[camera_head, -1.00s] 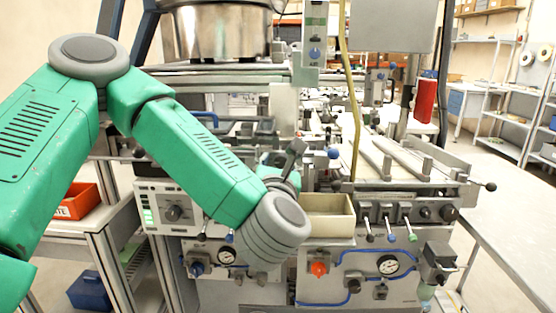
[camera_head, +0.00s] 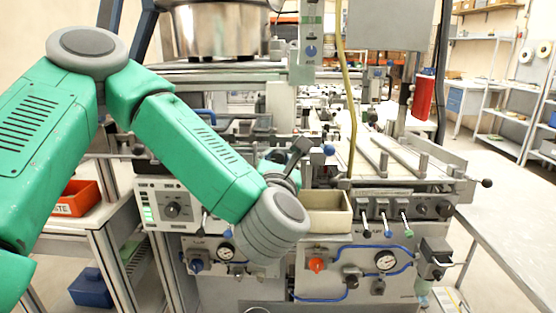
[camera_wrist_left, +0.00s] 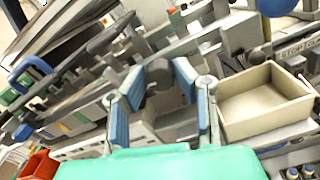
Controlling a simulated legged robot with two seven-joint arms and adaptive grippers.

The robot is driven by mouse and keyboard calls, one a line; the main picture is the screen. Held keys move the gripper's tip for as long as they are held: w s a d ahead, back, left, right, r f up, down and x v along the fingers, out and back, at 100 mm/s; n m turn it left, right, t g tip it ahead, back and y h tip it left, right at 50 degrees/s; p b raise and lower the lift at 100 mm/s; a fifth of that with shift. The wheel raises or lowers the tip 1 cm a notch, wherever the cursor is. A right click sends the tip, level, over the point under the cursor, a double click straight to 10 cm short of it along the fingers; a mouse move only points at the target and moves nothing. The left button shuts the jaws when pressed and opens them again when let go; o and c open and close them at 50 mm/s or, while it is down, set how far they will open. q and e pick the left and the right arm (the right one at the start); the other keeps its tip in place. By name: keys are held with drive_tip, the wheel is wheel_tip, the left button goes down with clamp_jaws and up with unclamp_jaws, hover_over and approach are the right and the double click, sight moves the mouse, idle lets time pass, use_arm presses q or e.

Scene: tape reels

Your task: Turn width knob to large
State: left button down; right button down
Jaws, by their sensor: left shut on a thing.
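My left gripper (camera_wrist_left: 163,98) shows in the wrist view with two blue-padded fingers, one on each side of a dark grey knob (camera_wrist_left: 158,76). It is shut on this knob. No size marking on the knob is readable. In the head view my left gripper (camera_head: 284,172) is at the machine's middle, behind my grey wrist joint and left of the cream bin. The knob is largely hidden there by the wrist and fingers. My right gripper is not in view.
The open cream bin (camera_head: 326,222) stands close right of the gripper and shows in the wrist view (camera_wrist_left: 262,100). A control box with a round black dial (camera_head: 172,210) is at the left.

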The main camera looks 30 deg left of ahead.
use_arm(q)
drive_tip(key=m, duration=0.4)
drive_tip(key=shift+f+p, duration=0.15)
drive_tip(key=shift+p, duration=0.2)
drive_tip(key=m+p, duration=0.1)
drive_tip(key=m, duration=0.4)
drive_tip(key=m+p, duration=0.2)
drive_tip(key=m, duration=0.2)
drive_tip(key=shift+m, duration=0.3)
drive_tip(key=m+p, duration=0.2)
drive_tip(key=m, duration=0.2)
drive_tip(key=m+p, duration=0.2)
drive_tip(key=m, duration=0.3)
drive_tip(key=m+p, duration=0.2)
drive_tip(key=m, duration=0.2)
drive_tip(key=shift+m, duration=0.3)
drive_tip(key=m+p, duration=0.2)
drive_tip(key=m, duration=0.2)
drive_tip(key=shift+m+p, duration=0.9)
drive_tip(key=shift+m, duration=0.8)
